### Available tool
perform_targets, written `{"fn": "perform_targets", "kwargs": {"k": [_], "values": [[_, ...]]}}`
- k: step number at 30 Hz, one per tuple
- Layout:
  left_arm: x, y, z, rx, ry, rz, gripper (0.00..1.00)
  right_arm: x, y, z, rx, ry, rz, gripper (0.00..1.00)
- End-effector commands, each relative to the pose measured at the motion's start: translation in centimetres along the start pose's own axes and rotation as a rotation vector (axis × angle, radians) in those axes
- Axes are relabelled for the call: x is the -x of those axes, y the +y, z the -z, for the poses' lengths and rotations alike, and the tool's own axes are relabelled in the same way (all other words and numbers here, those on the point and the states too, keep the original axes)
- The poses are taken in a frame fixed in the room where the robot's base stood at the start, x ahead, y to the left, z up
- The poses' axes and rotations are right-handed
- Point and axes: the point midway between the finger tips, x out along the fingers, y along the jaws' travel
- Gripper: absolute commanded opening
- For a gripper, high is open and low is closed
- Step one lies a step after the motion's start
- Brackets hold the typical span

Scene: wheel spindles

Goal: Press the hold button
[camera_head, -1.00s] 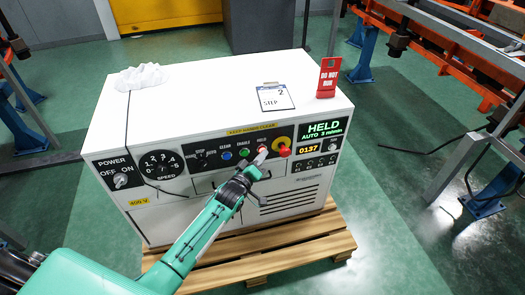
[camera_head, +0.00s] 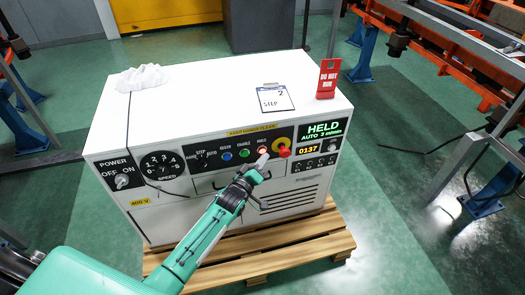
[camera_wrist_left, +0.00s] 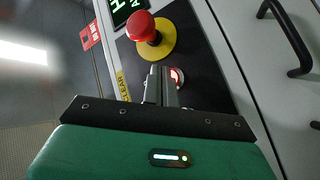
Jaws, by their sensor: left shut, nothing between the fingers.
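The white control cabinet (camera_head: 150,108) has a black front panel. The hold button (camera_head: 262,150) is under the HOLD label and glows red; in the left wrist view it shows as a lit ring (camera_wrist_left: 177,76) just beyond my fingers. My left gripper (camera_head: 263,159) is shut and empty, its tips in front of and slightly below the button in the head view. The left wrist view shows the closed fingers (camera_wrist_left: 159,84) beside the button; I cannot tell whether they touch it. The display (camera_head: 323,130) reads HELD. My right gripper is not in view.
A red emergency stop (camera_head: 284,151) on a yellow disc sits just right of the hold button. Blue (camera_head: 227,155) and green (camera_head: 244,154) buttons are to its left. The cabinet stands on a wooden pallet (camera_head: 290,250).

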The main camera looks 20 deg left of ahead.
Motion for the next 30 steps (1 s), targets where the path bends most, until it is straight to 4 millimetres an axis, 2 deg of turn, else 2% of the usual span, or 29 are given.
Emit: {"fn": "perform_targets", "kwargs": {"k": [7,20,30], "values": [[0.5,0.6,-0.3,0.002,-0.001,0.0,0.0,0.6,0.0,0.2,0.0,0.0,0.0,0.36],[3.4,2.6,-2.4,0.001,0.0,0.0,0.0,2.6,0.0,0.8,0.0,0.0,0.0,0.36],[3.5,2.5,-2.5,0.0,0.0,-0.001,0.0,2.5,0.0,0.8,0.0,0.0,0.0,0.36]]}}
